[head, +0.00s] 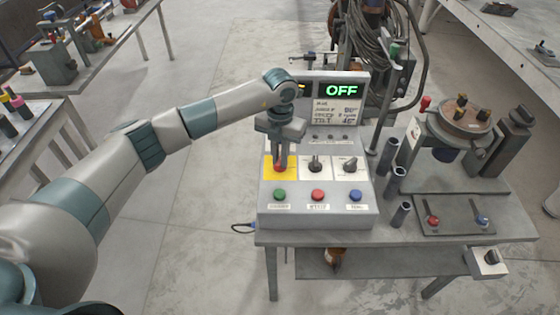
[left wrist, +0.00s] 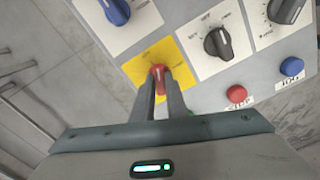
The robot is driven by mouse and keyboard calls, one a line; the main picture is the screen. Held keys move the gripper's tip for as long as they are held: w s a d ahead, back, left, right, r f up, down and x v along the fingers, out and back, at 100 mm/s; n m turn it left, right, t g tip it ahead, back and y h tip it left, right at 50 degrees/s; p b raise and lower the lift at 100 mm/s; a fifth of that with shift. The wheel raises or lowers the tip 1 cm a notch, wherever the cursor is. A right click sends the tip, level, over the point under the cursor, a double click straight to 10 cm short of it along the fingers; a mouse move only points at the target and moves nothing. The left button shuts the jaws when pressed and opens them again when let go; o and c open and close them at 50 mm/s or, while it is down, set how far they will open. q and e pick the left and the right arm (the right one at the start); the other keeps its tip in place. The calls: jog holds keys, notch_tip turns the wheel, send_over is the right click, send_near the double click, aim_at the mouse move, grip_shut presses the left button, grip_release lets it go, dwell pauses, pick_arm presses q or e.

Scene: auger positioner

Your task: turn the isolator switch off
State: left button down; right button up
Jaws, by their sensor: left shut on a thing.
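The isolator switch is a red knob (left wrist: 159,76) on a yellow plate (head: 267,173) at the left of the grey control box (head: 318,212). My left gripper (head: 280,166) is shut on the red knob, reaching down from above, and partly hides it in the head view. In the left wrist view the two fingers (left wrist: 161,92) sit on either side of the knob. The display (head: 340,90) above the panel reads OFF in green. My right gripper is not in view.
Two black knobs (head: 315,165) (head: 350,165) are right of the yellow plate. Green (head: 279,195), red (head: 317,195) and blue (head: 355,196) buttons line the front. A round-topped machine (head: 465,113) and upright tubes (head: 398,180) stand to the right on the bench.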

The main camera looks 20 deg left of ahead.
pick_arm(q)
jog(key=n+b, duration=0.2)
jog(key=n, duration=0.2)
jog(key=shift+r+n, duration=0.1)
jog(key=shift+n, duration=0.2)
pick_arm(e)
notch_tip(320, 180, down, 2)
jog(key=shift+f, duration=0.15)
pick_arm(q)
jog(key=shift+w, duration=0.1)
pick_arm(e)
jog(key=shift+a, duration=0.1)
pick_arm(q)
jog(key=c, duration=1.8)
grip_release()
jog(key=shift+o, duration=0.2)
